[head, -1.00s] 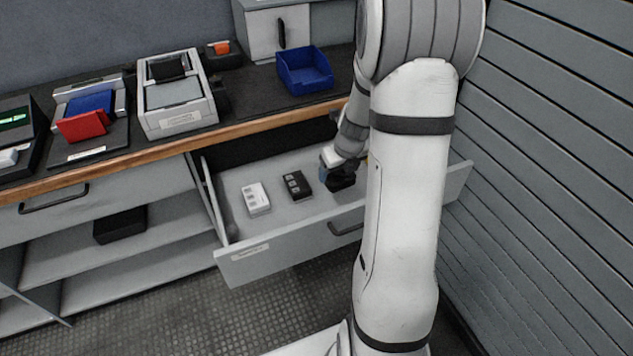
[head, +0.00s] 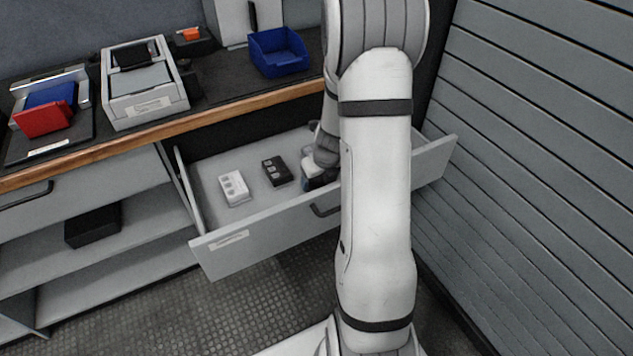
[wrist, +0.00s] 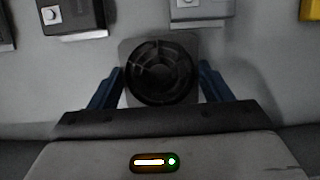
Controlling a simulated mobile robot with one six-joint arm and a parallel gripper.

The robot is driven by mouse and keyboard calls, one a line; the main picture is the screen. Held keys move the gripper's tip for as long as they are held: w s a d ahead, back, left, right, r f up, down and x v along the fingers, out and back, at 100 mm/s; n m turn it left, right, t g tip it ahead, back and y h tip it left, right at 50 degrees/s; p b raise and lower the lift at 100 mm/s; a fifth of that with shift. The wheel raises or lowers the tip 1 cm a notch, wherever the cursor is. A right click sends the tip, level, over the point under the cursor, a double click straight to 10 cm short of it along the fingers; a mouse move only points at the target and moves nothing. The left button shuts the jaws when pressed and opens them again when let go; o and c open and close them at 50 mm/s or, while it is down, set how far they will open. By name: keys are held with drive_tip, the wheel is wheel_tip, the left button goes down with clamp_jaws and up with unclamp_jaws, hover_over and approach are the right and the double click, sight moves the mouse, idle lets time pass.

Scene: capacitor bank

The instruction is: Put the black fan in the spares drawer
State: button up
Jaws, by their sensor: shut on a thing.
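The black fan (wrist: 160,72) shows in the wrist view as a dark round grille on a grey square backing. My gripper (wrist: 162,76) has its blue fingers on either side of the fan and is shut on it. In the head view my gripper (head: 316,181) is down inside the open spares drawer (head: 268,246), right of a black module (head: 277,171). My arm hides much of the drawer's right part, and the fan cannot be made out there. Whether the fan touches the drawer floor I cannot tell.
A white module (head: 233,187) lies left of the black one in the drawer. In the wrist view a yellow thing (wrist: 309,10) shows at the top right. A blue bin (head: 278,53) stands on the worktop above. A slatted wall (head: 540,180) rises on the right.

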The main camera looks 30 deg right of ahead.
drive_tip(key=o, duration=1)
